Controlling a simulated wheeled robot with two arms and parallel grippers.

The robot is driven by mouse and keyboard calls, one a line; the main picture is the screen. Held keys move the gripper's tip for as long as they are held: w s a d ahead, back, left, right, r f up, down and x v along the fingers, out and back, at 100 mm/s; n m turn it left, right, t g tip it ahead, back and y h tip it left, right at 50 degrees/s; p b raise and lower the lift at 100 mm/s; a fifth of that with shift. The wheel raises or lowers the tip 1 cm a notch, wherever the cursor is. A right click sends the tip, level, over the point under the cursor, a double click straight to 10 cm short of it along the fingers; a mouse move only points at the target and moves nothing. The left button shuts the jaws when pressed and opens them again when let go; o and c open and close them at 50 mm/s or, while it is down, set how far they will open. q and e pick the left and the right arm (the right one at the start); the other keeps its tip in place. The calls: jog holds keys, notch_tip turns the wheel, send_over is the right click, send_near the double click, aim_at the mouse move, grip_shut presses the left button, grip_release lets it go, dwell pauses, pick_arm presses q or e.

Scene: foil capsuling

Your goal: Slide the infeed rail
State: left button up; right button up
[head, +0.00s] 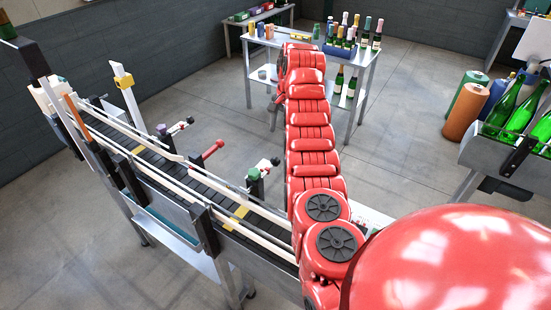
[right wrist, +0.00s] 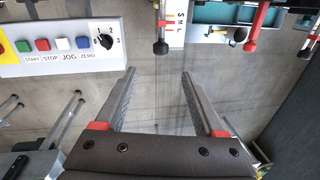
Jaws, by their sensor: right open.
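The conveyor (head: 185,178), with dark slats and a few yellow ones, runs across the left half of the head view. Pale guide rails (head: 130,130) run along both its sides. Clamps with a red knob (head: 213,149) and a green knob (head: 253,174) stand along its far side. A red-handled rod (right wrist: 257,22) shows at the top of the right wrist view; I cannot tell which clamp it is. My right gripper (right wrist: 158,75) is open and empty, its fingers apart over floor. In the head view my red arm mostly hides it. My left gripper is not in view.
A control panel (right wrist: 70,46) with coloured buttons and a dial lies left of my fingers in the right wrist view. A table (head: 300,41) with bottles stands at the back. A crate of green bottles (head: 515,105) and large spools (head: 465,106) are at the right.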

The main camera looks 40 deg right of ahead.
aim_at(276, 158)
jog(key=f+p, duration=0.1)
jog(key=f, duration=0.2)
jog(key=w+f, duration=0.1)
jog(key=f, duration=0.3)
jog(key=f+p, duration=0.1)
jog(key=f, duration=0.3)
jog(key=shift+w+a+p, duration=0.3)
jog(key=shift+a+p, duration=0.05)
jog(key=shift+w+f, duration=0.2)
jog(key=shift+f, duration=0.85)
jog(key=shift+c, duration=0.3)
grip_shut()
